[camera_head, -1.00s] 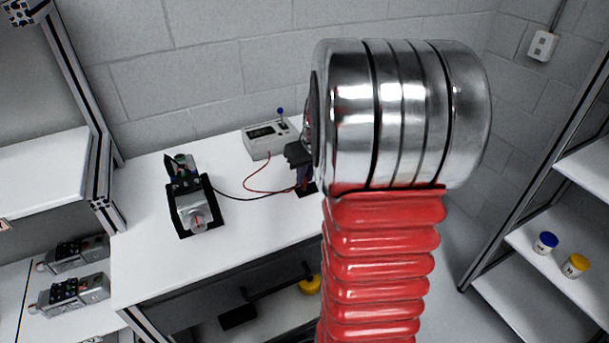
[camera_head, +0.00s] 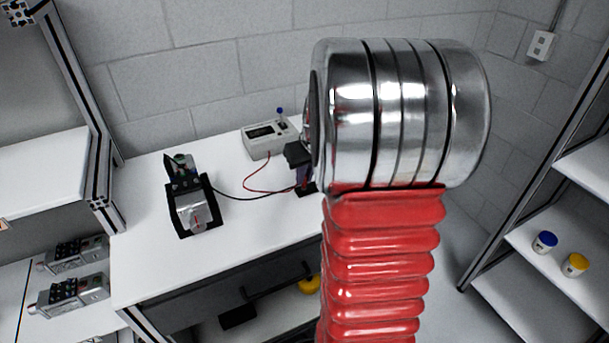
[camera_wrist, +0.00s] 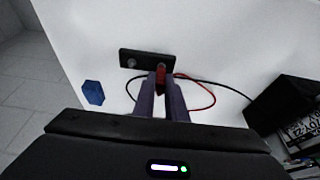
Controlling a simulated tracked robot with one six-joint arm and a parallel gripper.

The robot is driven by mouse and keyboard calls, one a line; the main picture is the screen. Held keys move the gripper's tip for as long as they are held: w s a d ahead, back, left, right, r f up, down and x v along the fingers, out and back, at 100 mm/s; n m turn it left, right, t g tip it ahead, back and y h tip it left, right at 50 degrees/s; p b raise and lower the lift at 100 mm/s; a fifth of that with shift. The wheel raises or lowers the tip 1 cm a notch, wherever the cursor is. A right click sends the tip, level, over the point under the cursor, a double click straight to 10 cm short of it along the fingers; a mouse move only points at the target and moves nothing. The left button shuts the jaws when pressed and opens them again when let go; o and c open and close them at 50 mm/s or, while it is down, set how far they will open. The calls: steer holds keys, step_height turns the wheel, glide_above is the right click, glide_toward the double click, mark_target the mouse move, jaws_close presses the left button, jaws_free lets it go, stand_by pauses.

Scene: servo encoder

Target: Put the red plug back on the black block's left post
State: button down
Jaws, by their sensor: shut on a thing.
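In the wrist view, my gripper (camera_wrist: 160,82) is shut on the red plug (camera_wrist: 160,73), which shows between its two dark fingers. The plug is at the right part of the black block (camera_wrist: 145,54), as seen there. A bare silver post (camera_wrist: 131,63) shows at the block's left part. I cannot tell whether the plug is seated on a post or just above the block. In the head view, the black block (camera_head: 308,190) is partly hidden below my gripper (camera_head: 302,172), and the plug cannot be made out.
A red lead (camera_head: 262,191) and a black lead (camera_head: 245,199) cross the white table (camera_head: 160,270). A meter (camera_head: 265,139) stands behind, and a motor unit (camera_head: 192,208) in a black cradle stands left. A blue object (camera_wrist: 93,92) lies left in the wrist view.

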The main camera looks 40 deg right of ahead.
steer(key=shift+f, duration=0.1)
steer(key=c, duration=1.7)
jaws_free()
steer(key=shift+r, duration=3.55)
